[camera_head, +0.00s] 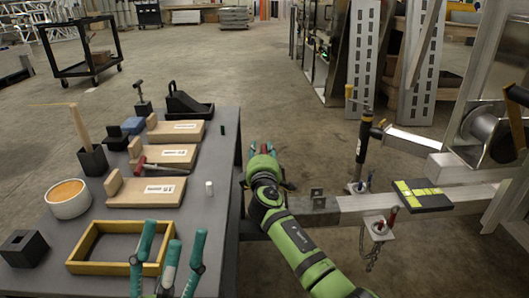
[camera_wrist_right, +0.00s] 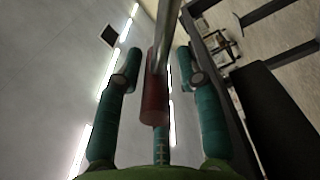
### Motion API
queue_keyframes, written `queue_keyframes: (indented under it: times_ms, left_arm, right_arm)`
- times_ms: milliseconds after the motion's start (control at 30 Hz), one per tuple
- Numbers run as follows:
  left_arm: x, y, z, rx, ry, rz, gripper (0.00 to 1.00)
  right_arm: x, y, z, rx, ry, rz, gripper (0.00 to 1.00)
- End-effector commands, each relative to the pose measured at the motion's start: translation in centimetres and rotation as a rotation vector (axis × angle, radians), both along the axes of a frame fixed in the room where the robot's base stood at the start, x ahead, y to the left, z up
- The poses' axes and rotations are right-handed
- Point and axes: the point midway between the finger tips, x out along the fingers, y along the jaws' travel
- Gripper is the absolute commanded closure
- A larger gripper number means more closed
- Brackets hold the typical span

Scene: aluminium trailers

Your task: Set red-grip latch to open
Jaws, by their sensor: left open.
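My right gripper (camera_head: 263,149) is beyond the table's right edge, apart from these in the head view. In the right wrist view, a red cylindrical grip (camera_wrist_right: 156,95) on a metal rod lies between the fingers of my right gripper (camera_wrist_right: 160,62). Whether the fingers press on it is unclear. My left gripper (camera_head: 170,250) is open and empty at the bottom, over the table's front.
The grey table (camera_head: 205,225) holds wooden boards (camera_head: 160,190), a red-handled tool (camera_head: 140,166), a yellow tray (camera_head: 85,262) and a white bowl (camera_head: 68,198). A black post (camera_head: 363,135) and a black-and-yellow pad (camera_head: 423,195) stand on the trailer.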

Motion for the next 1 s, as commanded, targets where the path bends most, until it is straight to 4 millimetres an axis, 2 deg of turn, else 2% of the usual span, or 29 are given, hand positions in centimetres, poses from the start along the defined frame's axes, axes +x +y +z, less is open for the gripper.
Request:
queue_keyframes:
  times_ms: [300, 467, 667, 1000]
  left_arm:
    - [-0.1, 0.0, 0.0, 0.003, 0.002, -0.002, 0.46]
    - [-0.1, 0.0, -0.1, 0.003, 0.003, -0.002, 0.46]
    - [0.0, 0.0, -0.1, 0.004, 0.003, -0.001, 0.46]
    - [0.0, 0.0, -0.1, 0.004, 0.003, -0.001, 0.46]
  right_arm:
    - [0.0, -0.4, -0.3, 0.001, 0.005, -0.008, 0.57]
    - [-0.7, -0.4, -0.4, 0.001, 0.006, -0.010, 0.57]
    - [-3.0, -0.3, -0.4, 0.003, 0.005, -0.007, 0.57]
    - [-8.5, -0.3, -0.3, 0.003, 0.004, -0.005, 0.57]
